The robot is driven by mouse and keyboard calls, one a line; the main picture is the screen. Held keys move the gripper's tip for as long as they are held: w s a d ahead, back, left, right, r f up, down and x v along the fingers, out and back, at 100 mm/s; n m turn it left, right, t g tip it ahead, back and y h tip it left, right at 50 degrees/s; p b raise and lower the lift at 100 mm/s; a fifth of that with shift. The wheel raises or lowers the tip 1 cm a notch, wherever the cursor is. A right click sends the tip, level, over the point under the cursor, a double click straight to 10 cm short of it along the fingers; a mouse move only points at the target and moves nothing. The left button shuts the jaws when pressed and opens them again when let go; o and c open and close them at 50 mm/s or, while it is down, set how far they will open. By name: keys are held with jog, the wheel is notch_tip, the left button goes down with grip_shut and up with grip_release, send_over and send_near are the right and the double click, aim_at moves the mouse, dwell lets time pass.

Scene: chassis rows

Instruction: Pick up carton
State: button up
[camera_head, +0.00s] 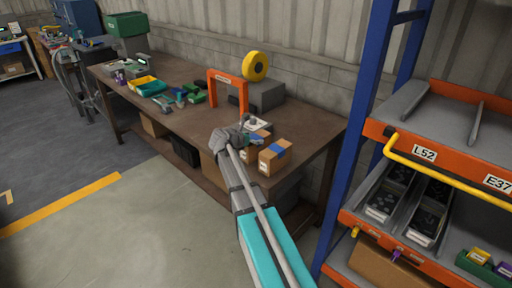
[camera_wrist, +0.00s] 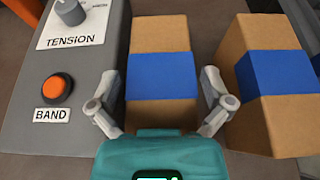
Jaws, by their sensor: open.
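A brown carton with a blue band (camera_wrist: 160,72) lies between the two spread fingers of my gripper (camera_wrist: 161,100) in the wrist view. The fingers are open, one on each side of the carton, with small gaps visible. A second brown carton with a blue band (camera_wrist: 262,75) stands just to the right; in the head view it shows at the table's near right end (camera_head: 274,157). In the head view my arm covers part of the table, and my fingertips are hard to make out there.
A grey banding machine with an orange button and a knob (camera_wrist: 62,75) stands close on the left of my gripper. The workbench (camera_head: 180,92) also holds an orange arch (camera_head: 227,77), a yellow roll (camera_head: 255,56) and a yellow tray (camera_head: 142,83). A blue and orange shelf rack (camera_head: 372,130) stands right.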

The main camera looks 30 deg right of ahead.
jog(key=c, duration=1.1)
jog(key=shift+r, duration=0.15)
notch_tip(320, 180, up, 3)
jog(key=p, duration=0.3)
jog(key=shift+f, duration=0.2)
jog(key=s+a+r+p, duration=0.6)
jog(key=s+r+p, duration=0.4)
jog(key=s, duration=0.2)
jog(key=shift+s+a, duration=0.15)
jog(key=shift+s, duration=0.1)
